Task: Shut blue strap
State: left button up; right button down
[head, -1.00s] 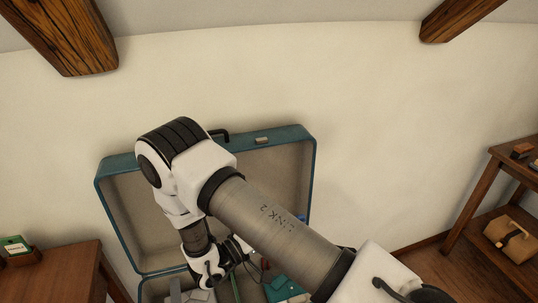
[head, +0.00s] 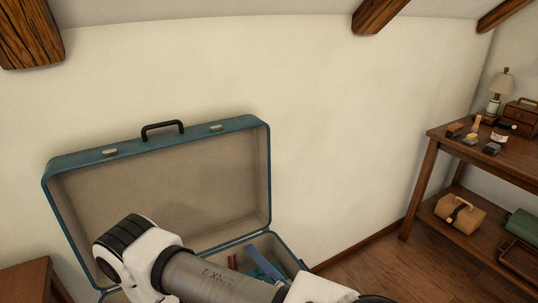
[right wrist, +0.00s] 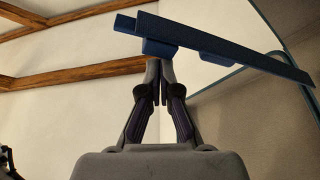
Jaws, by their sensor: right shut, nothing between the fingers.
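In the head view the strap (head: 258,258) shows as a blue band in the suitcase's lower half. My right gripper (right wrist: 158,78) is shut and empty, its tips close to the block; contact cannot be told. The teal suitcase (head: 135,147) stands open, its lid upright near the wall. My right forearm hides much of its lower half. My left gripper is not in view.
Red items (head: 233,262) lie inside the suitcase. A brown table (head: 30,280) stands at the lower left. A wooden shelf table (head: 425,160) at the right holds a lamp (head: 497,90), small boxes and a tan bag (head: 460,212). Open floor lies between suitcase and shelf.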

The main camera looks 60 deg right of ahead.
jog(key=shift+s+a+f+b, duration=0.1)
jog(key=shift+s+f+b, duration=0.1)
jog(key=shift+f, duration=0.4)
jog(key=shift+s+a+f+b, duration=0.1)
jog(key=shift+f+b, duration=0.1)
jog(key=shift+f, duration=0.35)
jog(key=shift+s+a+f+b, duration=0.1)
jog(key=shift+s+f+b, duration=0.1)
jog(key=shift+f, duration=0.4)
